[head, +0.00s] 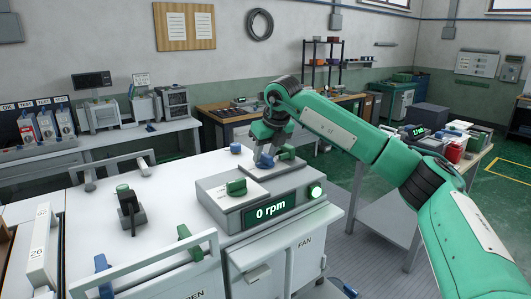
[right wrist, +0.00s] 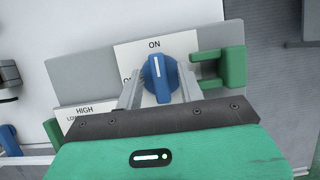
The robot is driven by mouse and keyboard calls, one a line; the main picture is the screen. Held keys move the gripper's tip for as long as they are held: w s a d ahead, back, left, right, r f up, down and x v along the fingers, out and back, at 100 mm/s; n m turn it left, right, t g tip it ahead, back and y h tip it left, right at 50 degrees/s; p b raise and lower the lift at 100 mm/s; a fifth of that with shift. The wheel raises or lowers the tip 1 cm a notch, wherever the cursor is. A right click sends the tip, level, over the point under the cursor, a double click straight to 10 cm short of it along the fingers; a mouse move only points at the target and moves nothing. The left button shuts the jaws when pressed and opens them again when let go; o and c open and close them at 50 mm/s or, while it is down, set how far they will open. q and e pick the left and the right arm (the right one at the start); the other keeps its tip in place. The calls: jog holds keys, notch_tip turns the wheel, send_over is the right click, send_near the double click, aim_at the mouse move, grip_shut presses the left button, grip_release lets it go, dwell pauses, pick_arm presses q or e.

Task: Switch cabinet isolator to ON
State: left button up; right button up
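The isolator is a blue rotary knob (right wrist: 160,78) on a white label plate (right wrist: 128,56). Its white mark points up, towards the word ON; a second label to its left is mostly hidden. In the head view the blue knob (head: 264,161) sits on top of the white cabinet (head: 160,178). My right gripper (right wrist: 160,84) is over it, one finger on each side of the knob. I cannot tell whether the fingers press on it or stand slightly apart. In the head view my right gripper (head: 266,154) reaches down from the right. My left gripper is not in view.
A green handle (right wrist: 232,68) is close right of the knob. A display (head: 270,211) reads 0 rpm, with a green knob (head: 236,187) behind it and a lit green button (head: 315,192) beside it. Rails (head: 150,262) and a black lever (head: 130,207) stand on the left.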

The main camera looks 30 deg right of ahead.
pick_arm(q)
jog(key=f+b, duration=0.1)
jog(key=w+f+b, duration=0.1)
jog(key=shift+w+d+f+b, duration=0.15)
jog(key=shift+b, duration=0.2)
pick_arm(e)
jog(key=v, duration=1.3)
jog(key=shift+r, duration=0.4)
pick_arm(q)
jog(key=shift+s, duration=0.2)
pick_arm(e)
jog(key=shift+s, duration=0.1)
